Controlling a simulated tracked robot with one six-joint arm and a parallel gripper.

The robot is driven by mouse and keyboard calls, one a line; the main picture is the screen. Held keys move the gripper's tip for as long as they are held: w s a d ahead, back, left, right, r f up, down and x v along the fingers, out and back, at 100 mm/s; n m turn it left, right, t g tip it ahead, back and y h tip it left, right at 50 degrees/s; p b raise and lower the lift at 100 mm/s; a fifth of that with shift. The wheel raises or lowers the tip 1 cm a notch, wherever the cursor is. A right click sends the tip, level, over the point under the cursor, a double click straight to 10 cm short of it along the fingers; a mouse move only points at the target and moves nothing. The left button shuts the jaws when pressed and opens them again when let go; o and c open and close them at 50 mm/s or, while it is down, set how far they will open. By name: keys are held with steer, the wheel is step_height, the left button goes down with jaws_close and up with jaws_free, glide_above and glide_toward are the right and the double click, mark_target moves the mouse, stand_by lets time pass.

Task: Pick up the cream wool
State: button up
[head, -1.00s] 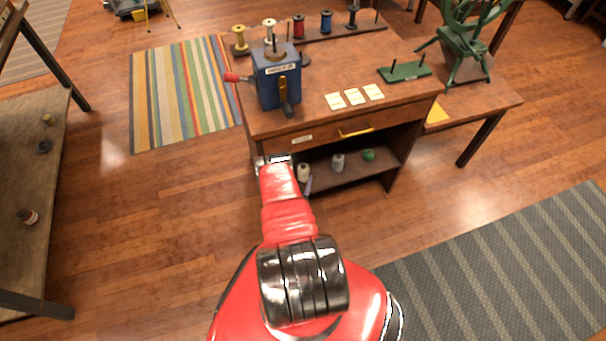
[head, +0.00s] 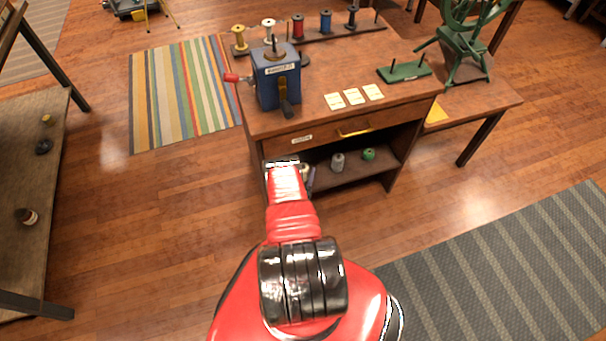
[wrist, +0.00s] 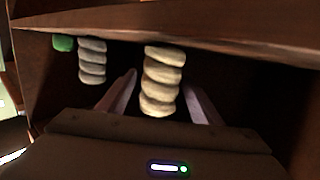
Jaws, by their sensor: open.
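The cream wool (wrist: 162,80) is a ribbed, stacked skein. In the wrist view, which looks upside down, it is between the two pale fingers of my open gripper (wrist: 160,84), with dark gaps visible on both sides. I cannot tell how deep it sits between them. In the head view the cream wool (head: 305,171) stands on the desk's lower shelf, mostly hidden behind my red arm. One pale finger of my gripper shows beside it; the rest is hidden.
Grey wool (wrist: 92,62) and green wool (wrist: 63,43) stand on the same shelf (head: 345,176), to the right of the cream wool in the head view. The drawer front (head: 330,135) is just above. A blue winder (head: 277,76) stands on the desk.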

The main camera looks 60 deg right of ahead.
steer(key=shift+c, duration=0.3)
steer(key=c, duration=1.1)
